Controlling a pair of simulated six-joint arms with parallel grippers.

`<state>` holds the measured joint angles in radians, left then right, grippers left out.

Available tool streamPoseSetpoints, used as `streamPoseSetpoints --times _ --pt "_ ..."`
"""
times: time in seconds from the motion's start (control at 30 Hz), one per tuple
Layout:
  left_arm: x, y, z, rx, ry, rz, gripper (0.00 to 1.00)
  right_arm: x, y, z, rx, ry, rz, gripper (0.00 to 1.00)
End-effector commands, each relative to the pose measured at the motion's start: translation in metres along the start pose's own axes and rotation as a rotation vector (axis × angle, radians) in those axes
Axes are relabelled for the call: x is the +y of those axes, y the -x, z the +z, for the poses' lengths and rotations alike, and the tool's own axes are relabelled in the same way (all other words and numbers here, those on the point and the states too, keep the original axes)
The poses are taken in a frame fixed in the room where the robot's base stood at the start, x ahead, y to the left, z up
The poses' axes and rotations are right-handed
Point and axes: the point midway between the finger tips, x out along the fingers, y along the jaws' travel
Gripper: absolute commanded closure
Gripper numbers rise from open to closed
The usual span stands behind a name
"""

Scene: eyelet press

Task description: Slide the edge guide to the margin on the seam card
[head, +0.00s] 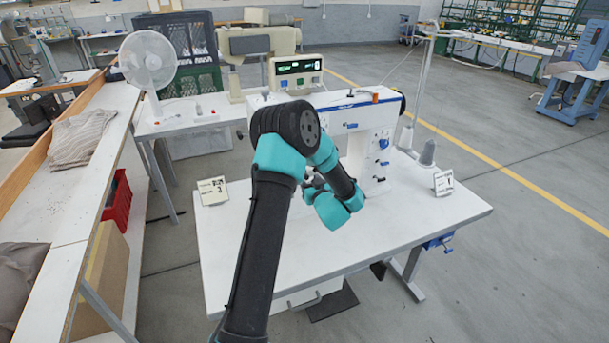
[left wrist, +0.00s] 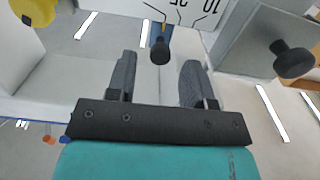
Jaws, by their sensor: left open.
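My left gripper (left wrist: 157,72) is open, its two dark fingers on either side of a black knob (left wrist: 160,50) in the left wrist view. The knob sits by a blue piece (left wrist: 161,32) with a small yellow pointer, likely the edge guide, beside a white scale (left wrist: 190,12) with black marks and numbers. Whether the fingers touch the knob cannot be told. In the head view my left wrist hides most of the gripper and the guide. One card (head: 212,190) showing a 3 stands at the table's left; another card (head: 443,182) showing a 1 stands at the right.
The white and blue sewing machine (head: 365,130) stands on the white table (head: 420,215) behind my left arm. A thread cone (head: 427,153) is at its right. A second black knob (left wrist: 293,58) on a grey block is right of my fingers. The table's front right is clear.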

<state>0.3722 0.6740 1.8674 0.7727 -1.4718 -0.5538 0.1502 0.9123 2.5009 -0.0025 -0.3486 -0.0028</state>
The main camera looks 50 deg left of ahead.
Motion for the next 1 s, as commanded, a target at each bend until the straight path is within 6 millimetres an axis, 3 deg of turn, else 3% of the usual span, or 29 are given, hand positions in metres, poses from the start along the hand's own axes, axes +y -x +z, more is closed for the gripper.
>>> streamPoseSetpoints --times 0.1,0.3,0.7,1.0 --pt "-0.001 -0.021 0.0 0.001 0.0 -0.002 0.53 0.0 0.0 0.0 0.0 0.0 0.0 1.0" --pt "0.0 -0.044 0.001 -0.001 0.001 -0.001 0.53 0.0 0.0 0.0 0.0 0.0 0.0 1.0" --pt "0.0 -0.051 0.0 -0.001 -0.001 0.002 0.53 0.0 0.0 0.0 0.0 0.0 0.0 1.0" --pt "0.0 -0.051 0.0 -0.001 0.0 0.001 0.81 0.0 0.0 0.0 0.0 0.0 0.0 1.0"
